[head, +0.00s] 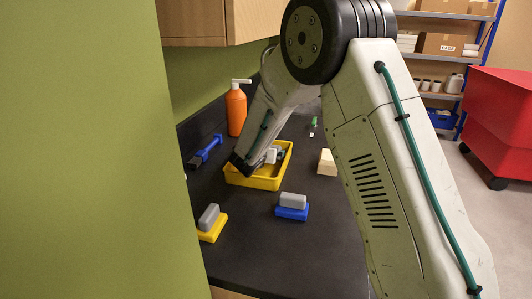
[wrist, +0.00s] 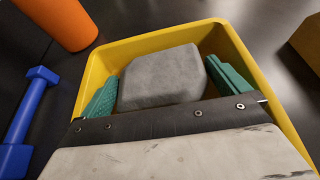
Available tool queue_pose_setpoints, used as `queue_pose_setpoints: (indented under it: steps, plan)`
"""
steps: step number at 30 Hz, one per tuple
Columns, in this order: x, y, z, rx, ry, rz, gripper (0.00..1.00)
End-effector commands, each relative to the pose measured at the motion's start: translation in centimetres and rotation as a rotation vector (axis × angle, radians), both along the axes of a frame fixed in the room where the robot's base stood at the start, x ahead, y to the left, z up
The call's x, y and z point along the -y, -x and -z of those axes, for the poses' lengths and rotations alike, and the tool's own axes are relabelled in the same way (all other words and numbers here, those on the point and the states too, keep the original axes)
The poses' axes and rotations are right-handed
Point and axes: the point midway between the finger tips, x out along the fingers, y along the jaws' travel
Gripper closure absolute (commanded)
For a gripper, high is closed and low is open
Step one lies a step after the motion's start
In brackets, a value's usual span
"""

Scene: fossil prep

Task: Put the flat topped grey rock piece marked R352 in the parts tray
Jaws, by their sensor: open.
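A grey, flat-topped rock piece (wrist: 162,77) is inside the yellow parts tray (wrist: 90,75), low down between its walls. It also shows in the head view (head: 271,156), partly hidden by my arm. No R352 marking can be read. My gripper (wrist: 166,82) reaches down into the tray (head: 259,184), with its green fingers open on either side of the rock. The fingers are very close to the rock's sides; I cannot tell whether they touch it. The rock's near side is hidden behind my gripper's body.
Other grey pieces sit on a yellow block (head: 213,230) and a blue block (head: 292,213). An orange bottle (head: 236,110) and a blue tool (head: 205,152) are left of the tray. A pale wooden block (head: 327,163) is right. The counter's front is mostly clear.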

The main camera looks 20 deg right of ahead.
Motion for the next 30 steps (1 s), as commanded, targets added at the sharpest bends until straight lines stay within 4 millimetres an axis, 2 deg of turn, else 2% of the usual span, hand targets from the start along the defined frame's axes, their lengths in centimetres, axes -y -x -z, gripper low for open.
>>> queue_pose_setpoints:
  steps: [12, 18, 26, 29, 30]
  plan:
    - [-4.5, 6.5, -3.3, 0.001, 0.0, -0.003, 0.0]
    - [-5.6, 8.3, -4.2, 0.0, 0.0, -0.001, 0.0]
    - [-5.4, 8.9, -4.7, 0.008, -0.012, 0.019, 0.0]
    - [-3.7, 10.2, -6.3, 0.041, -0.07, 0.102, 0.0]
    - [-2.5, 11.1, -7.4, 0.064, -0.11, 0.161, 0.0]
